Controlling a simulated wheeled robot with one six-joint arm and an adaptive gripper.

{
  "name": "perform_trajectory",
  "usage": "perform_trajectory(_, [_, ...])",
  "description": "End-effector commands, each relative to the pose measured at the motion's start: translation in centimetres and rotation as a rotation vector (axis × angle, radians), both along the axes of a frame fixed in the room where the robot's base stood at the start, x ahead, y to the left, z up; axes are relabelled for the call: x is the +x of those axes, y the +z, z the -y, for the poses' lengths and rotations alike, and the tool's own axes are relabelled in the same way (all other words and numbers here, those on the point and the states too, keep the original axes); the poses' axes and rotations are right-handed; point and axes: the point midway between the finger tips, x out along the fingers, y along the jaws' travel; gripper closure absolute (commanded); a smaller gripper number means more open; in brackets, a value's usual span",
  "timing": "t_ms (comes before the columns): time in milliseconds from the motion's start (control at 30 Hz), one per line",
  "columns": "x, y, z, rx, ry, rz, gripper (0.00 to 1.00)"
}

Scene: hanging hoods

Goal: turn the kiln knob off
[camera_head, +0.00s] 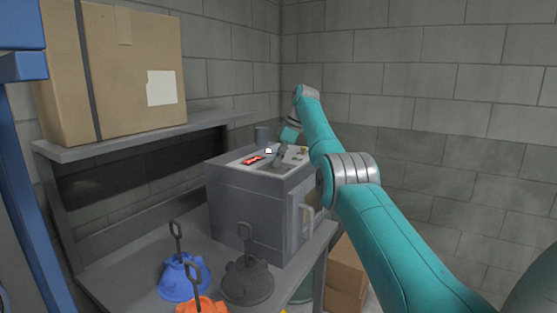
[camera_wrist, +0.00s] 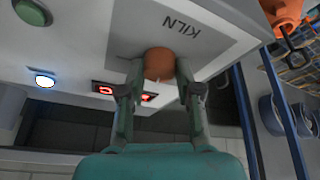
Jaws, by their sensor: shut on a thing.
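The kiln is a grey box (camera_head: 238,200) with a light top panel, standing on a grey bench. Its panel shows in the wrist view with the word KILN (camera_wrist: 182,38). The kiln knob (camera_wrist: 160,64) is a round orange-brown piece on that panel, beside the word. My gripper (camera_wrist: 160,75) has one finger on each side of the knob and is shut on it. The red display (camera_wrist: 125,93) is partly covered by my fingers; it also shows in the head view (camera_head: 254,160). In the head view my gripper (camera_head: 281,156) is over the panel and the knob cannot be made out.
Blue (camera_head: 184,280), dark grey (camera_head: 247,281) and orange (camera_head: 200,306) handled hoods sit on the bench before the kiln. A cardboard box (camera_head: 135,75) stands on the shelf at left. A lit white button (camera_wrist: 41,79) is on the panel. More boxes (camera_head: 346,275) are below right.

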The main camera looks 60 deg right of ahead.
Motion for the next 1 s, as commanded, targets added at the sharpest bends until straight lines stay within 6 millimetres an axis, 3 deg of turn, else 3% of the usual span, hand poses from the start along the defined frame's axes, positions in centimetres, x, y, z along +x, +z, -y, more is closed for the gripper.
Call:
perform_trajectory(467, [-0.05, -0.15, 0.03, 0.001, 0.008, -0.002, 1.00])
perform_trajectory(500, [-0.05, -0.15, 0.03, 0.001, 0.008, -0.002, 0.64])
perform_trajectory(600, [-0.04, -0.14, 0.02, 0.001, 0.008, -0.002, 0.42])
perform_trajectory(1000, [-0.01, -0.08, 0.01, 0.001, 0.000, 0.000, 0.42])
